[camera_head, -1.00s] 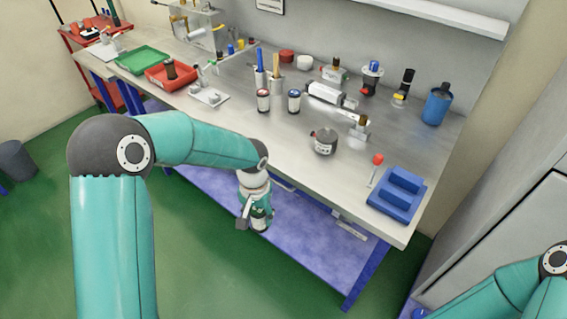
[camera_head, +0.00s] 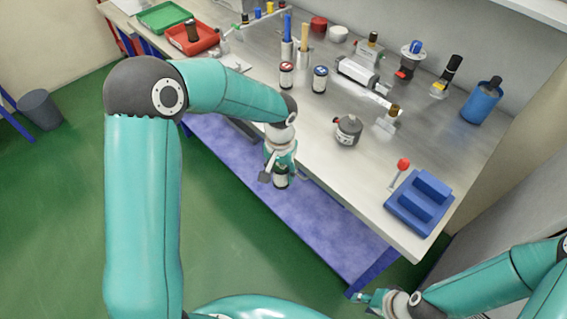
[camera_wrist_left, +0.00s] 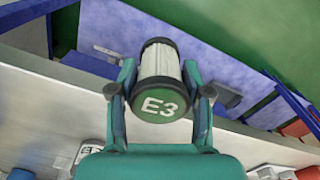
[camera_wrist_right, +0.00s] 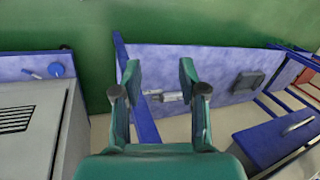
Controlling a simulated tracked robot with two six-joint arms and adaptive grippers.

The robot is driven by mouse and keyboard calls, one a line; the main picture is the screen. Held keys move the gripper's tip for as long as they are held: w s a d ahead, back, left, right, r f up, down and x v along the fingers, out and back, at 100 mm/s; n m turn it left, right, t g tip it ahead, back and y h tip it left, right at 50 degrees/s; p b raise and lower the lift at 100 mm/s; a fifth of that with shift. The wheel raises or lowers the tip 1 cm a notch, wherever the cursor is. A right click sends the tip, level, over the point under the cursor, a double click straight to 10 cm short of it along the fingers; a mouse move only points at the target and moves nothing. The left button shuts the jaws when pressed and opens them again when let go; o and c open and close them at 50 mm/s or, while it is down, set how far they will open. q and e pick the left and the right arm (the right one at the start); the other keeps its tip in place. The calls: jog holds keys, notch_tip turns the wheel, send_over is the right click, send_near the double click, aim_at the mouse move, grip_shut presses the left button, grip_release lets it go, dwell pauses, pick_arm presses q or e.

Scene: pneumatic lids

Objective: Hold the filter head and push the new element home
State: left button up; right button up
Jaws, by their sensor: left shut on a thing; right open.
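My left gripper (camera_wrist_left: 160,95) is shut on a filter element (camera_wrist_left: 160,78) with a white pleated body and a green end cap marked E3. In the head view the left gripper (camera_head: 279,172) hangs in front of the bench edge, with the element (camera_head: 281,181) pointing down. My right gripper (camera_wrist_right: 158,85) is open and empty; in the head view it shows (camera_head: 368,298) low, off the bench's front corner.
A blue stepped block (camera_head: 420,205) and a red-knobbed lever (camera_head: 402,166) are near the right bench corner. Two small labelled cans (camera_head: 319,80), a blue canister (camera_head: 481,101) and trays (camera_head: 194,42) also stand on the bench. The front strip of bench is clear.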

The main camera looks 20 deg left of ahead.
pick_arm(q)
jog(key=shift+w+d+r, duration=0.1)
jog(key=shift+d, duration=0.05)
pick_arm(e)
jog(key=shift+o, duration=0.8)
pick_arm(q)
jog(key=shift+r+p, duration=0.3)
jog(key=shift+p, duration=0.05)
pick_arm(e)
jog(key=shift+o, duration=1.2)
jog(key=shift+r, duration=0.35)
pick_arm(q)
jog(key=shift+r+p, duration=0.9)
pick_arm(e)
jog(key=o, duration=0.6)
jog(key=shift+r, duration=0.95)
jog(key=shift+c, duration=0.2)
pick_arm(q)
jog(key=shift+f, duration=0.1)
pick_arm(e)
jog(key=shift+o, duration=0.8)
jog(key=shift+f, duration=0.15)
